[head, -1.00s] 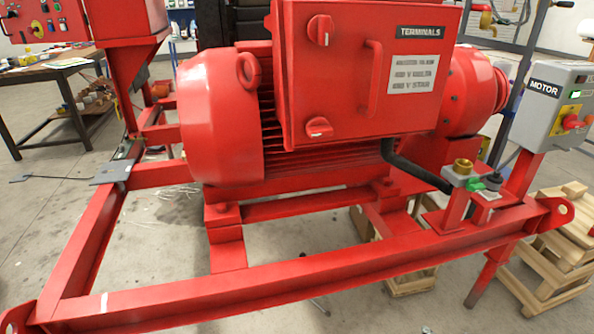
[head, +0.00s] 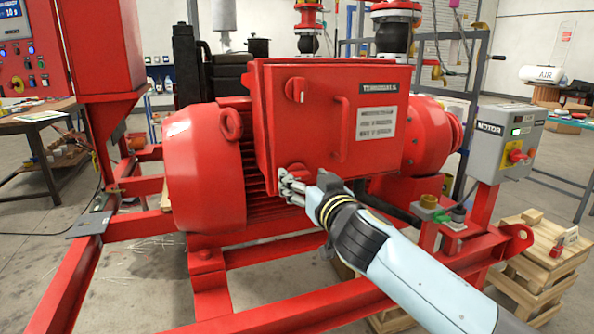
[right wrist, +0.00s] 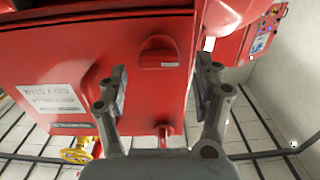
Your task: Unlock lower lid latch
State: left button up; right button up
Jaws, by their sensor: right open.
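The red terminal box lid (head: 325,112) faces me on top of the motor. Its lower latch (head: 297,168) is a red knob at the lid's lower left, partly hidden by my right gripper (head: 286,187). In the right wrist view, the lower latch (right wrist: 160,57) lies between and beyond the fingertips, its bar across the picture with a pale mark. My right gripper (right wrist: 161,84) is open and empty there, with no visible contact with the knob. The upper latch (head: 295,90) has its bar upright. My left gripper is not in view.
A handle (head: 342,128) stands out from the lid, right of the latches. The red motor body (head: 205,170) is close at left. A grey motor switch box (head: 508,143) and the red skid frame (head: 290,305) are at right and in front.

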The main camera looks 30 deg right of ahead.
aim_at(301, 175)
jog(key=x, duration=0.3)
jog(key=shift+w+d, duration=0.1)
jog(key=shift+w, duration=0.05)
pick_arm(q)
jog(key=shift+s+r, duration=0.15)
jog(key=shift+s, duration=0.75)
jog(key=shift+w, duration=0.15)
pick_arm(e)
jog(key=shift+c, duration=0.2)
jog(key=c, duration=0.5)
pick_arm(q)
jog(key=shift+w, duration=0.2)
pick_arm(e)
jog(key=c, duration=0.6)
